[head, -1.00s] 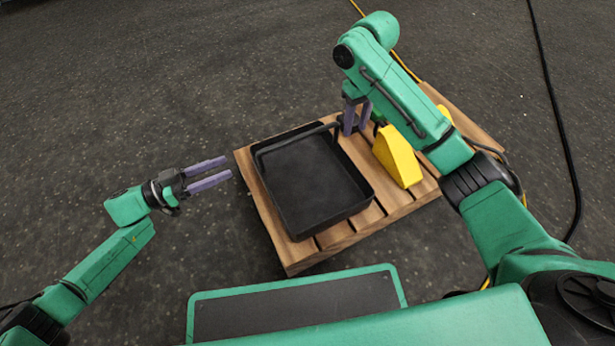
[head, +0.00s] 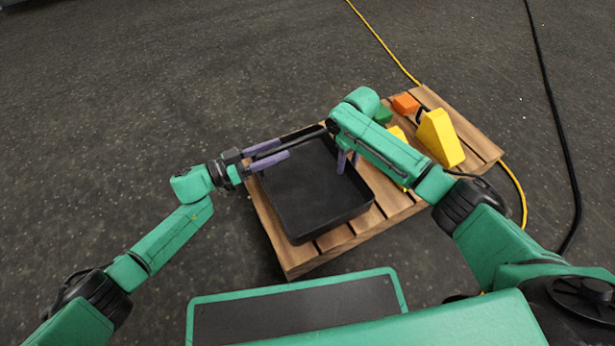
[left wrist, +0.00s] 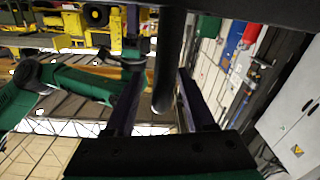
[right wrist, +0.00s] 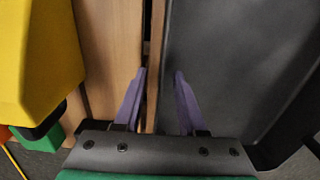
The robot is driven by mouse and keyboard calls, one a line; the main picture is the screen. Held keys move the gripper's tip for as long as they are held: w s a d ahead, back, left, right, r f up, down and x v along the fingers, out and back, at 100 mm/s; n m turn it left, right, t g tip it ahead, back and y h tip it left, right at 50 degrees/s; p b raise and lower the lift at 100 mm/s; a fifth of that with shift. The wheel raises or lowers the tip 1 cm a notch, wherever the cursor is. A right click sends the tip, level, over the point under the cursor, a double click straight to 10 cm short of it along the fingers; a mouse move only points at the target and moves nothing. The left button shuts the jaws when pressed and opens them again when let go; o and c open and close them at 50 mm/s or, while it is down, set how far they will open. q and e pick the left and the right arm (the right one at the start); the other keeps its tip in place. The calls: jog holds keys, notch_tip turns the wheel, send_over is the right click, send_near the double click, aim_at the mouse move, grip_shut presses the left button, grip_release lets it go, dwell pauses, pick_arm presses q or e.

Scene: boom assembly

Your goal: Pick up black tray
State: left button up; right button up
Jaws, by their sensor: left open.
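The black tray (head: 315,205) lies on a wooden slatted pallet. A dark bar handle (head: 305,137) spans its far end. My left gripper (head: 284,149) is at the tray's far left corner, open, with its purple fingers on either side of the handle. In the left wrist view the dark bar (left wrist: 170,60) runs between the fingers, apart from them as far as shows. My right gripper (head: 347,162) is at the tray's right wall. In the right wrist view its fingers (right wrist: 159,72) are open, with the tray's edge between them; the tray (right wrist: 230,70) fills the right side.
The pallet (head: 285,250) also bears a yellow block (head: 440,138), an orange block (head: 405,104) and a green piece (head: 383,114) right of the tray. Another yellow piece is partly hidden by my right arm. Yellow (head: 385,45) and black (head: 550,90) cables lie on the floor.

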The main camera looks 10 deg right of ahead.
pick_arm(q)
jog(key=c, duration=0.7)
pick_arm(e)
grip_shut()
pick_arm(q)
grip_shut()
dwell(0.5)
